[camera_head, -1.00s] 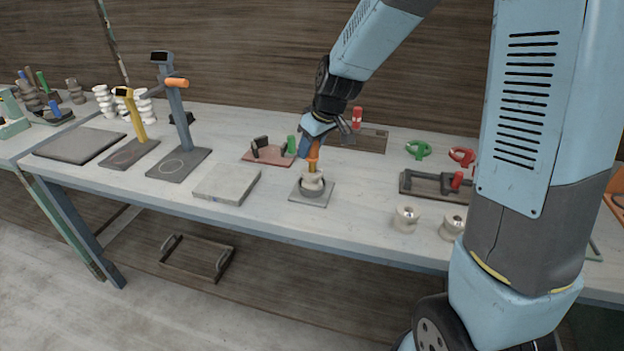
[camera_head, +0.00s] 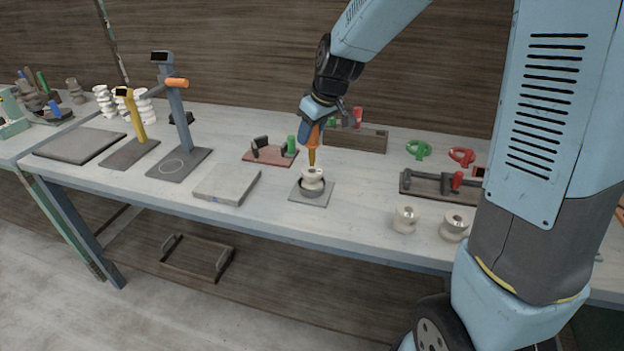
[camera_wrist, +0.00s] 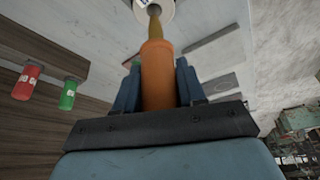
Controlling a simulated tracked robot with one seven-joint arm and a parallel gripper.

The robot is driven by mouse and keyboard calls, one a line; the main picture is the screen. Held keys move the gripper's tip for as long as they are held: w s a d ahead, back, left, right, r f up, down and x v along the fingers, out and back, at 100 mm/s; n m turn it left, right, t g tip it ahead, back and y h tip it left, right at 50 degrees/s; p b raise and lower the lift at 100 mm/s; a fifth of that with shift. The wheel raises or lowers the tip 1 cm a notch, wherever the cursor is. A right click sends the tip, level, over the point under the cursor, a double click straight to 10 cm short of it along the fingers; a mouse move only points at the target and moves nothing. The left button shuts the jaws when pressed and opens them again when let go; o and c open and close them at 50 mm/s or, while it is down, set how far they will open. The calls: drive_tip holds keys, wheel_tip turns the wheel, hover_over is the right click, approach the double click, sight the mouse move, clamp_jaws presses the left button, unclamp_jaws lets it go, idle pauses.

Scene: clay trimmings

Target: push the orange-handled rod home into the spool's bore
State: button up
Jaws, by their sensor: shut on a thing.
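The cream spool (camera_head: 312,175) stands upright in a dark ring holder on a small grey plate (camera_head: 325,195) near the table's front edge. My gripper (camera_head: 311,128) is above it, shut on the orange handle (camera_head: 314,140) of the rod. The rod's yellow-brown shaft (camera_head: 312,157) points down at the spool, nearly upright. In the wrist view the handle (camera_wrist: 158,85) sits between both fingers, and the shaft (camera_wrist: 155,30) leads to the bore in the spool's pale top face (camera_wrist: 168,10). I cannot tell whether the tip is inside the bore or just over it.
Two loose cream spools (camera_head: 405,219) stand to the right. A grey slab (camera_head: 227,185) lies to the left. A reddish board with a green-topped piece (camera_head: 270,154) is behind, and a dark rack (camera_head: 440,186) is at right. Grey and yellow stands (camera_head: 178,115) rise farther left.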

drive_tip(key=shift+r, duration=1.75)
